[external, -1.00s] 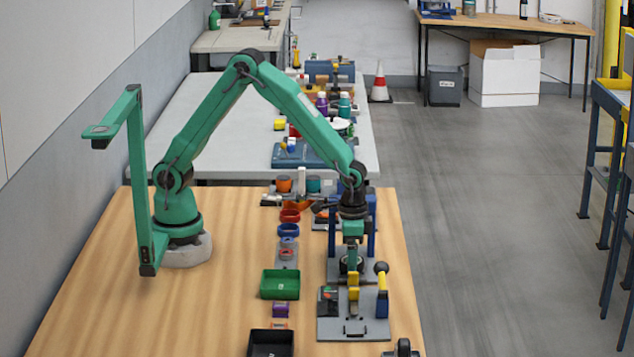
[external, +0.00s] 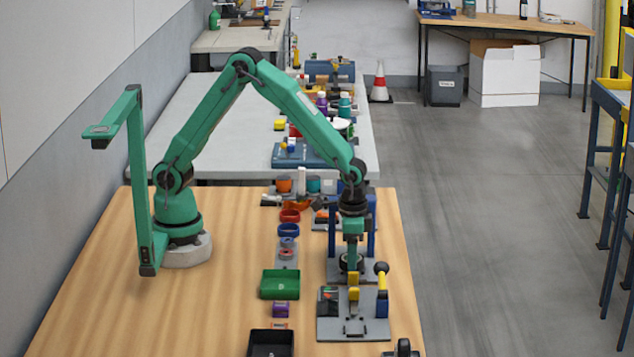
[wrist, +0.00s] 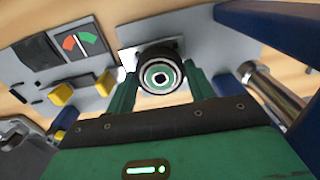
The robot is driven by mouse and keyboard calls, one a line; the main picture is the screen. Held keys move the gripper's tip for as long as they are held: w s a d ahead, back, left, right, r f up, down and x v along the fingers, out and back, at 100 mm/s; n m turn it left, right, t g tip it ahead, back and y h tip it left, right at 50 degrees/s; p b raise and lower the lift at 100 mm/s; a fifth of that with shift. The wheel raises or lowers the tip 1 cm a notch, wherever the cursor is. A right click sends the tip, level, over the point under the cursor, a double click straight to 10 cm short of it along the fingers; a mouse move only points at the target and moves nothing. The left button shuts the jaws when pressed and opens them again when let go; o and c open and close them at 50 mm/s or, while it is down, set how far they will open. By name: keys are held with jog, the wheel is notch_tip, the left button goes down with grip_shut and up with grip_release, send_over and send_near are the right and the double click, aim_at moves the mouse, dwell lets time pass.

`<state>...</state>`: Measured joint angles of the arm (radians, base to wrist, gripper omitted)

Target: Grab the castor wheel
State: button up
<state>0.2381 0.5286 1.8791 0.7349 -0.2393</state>
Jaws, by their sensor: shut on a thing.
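The castor wheel (wrist: 160,75) is a dark round wheel with a pale and green ringed hub. It sits between the two green fingers of my gripper (wrist: 161,84) in the wrist view, and the fingers are shut on it. In the external view my gripper (external: 352,260) points down in front of a blue upright frame on a grey plate. The wheel's dark edge (external: 343,263) shows there low at the fingers, partly hidden. I cannot tell whether the wheel touches the plate.
A grey panel (external: 327,329) with yellow knobs (wrist: 62,95), a gauge (wrist: 82,42) and a yellow-and-blue lever (external: 382,290) stands close in front of my gripper. A green tray (external: 280,284) and a black tray (external: 271,342) lie to the left. The wooden tabletop (external: 190,315) is clear further left.

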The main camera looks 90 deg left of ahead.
jog(key=shift+r, duration=0.75)
jog(key=shift+s+d+r, duration=0.1)
jog(key=shift+d+r, duration=0.05)
jog(key=shift+r, duration=0.45)
jog(key=shift+s+d+r, duration=0.1)
jog(key=shift+r, duration=0.5)
jog(key=s+d+r, duration=0.6)
jog(key=s+d, duration=0.1)
jog(key=shift+s+d+r, duration=0.25)
jog(key=shift+s+d, duration=0.15)
